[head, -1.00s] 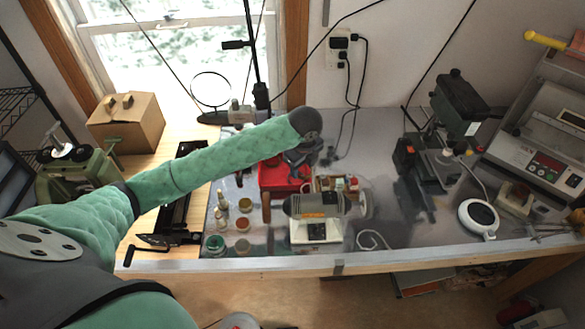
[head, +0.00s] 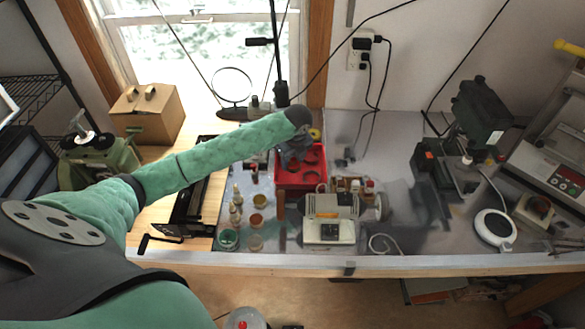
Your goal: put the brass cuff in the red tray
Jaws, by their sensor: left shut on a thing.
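The red tray (head: 287,181) lies on the grey bench top, below the end of my left arm. I cannot tell how high the gripper is above the tray floor. My right gripper is not in view.
A small machine (head: 328,230) stands in front of the tray. Several small jars (head: 228,239) stand to its left. A drill press (head: 478,112) and a white round device (head: 493,228) are at right.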

